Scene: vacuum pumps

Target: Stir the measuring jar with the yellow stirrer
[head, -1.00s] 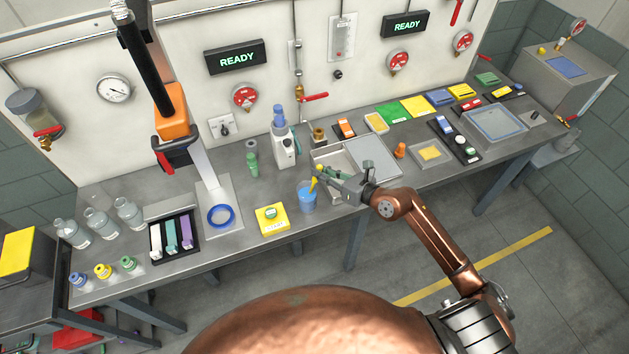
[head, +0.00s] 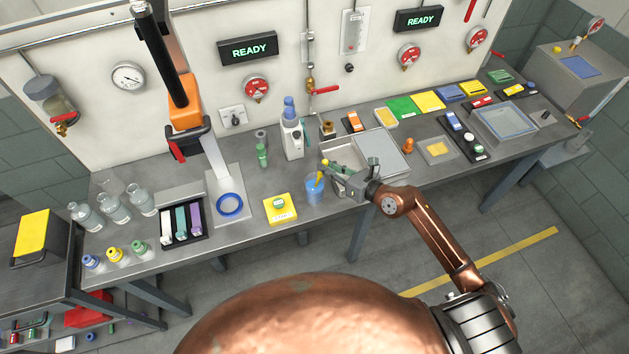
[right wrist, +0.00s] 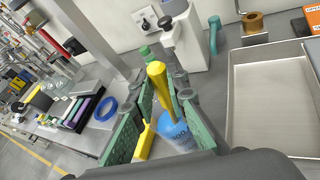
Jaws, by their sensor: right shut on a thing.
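The measuring jar (head: 314,191) is a clear cup with blue contents, standing upright near the table's front edge. The yellow stirrer (head: 320,179) stands slightly tilted with its lower end inside the jar's mouth. My right gripper (head: 329,178) comes in from the right at rim height and is shut on the stirrer's upper part. In the right wrist view the stirrer (right wrist: 158,80) shows between the green finger pads, with the blue jar (right wrist: 175,134) just beyond, partly hidden by the fingers. The stirrer's lower tip cannot be made out. My left gripper is not in view.
A metal tray (head: 345,152) lies just behind my right gripper. A yellow box (head: 280,215) sits left of the jar, and a white bottle-like device (head: 292,139) stands behind. A stand with a blue ring (head: 230,204) is further left.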

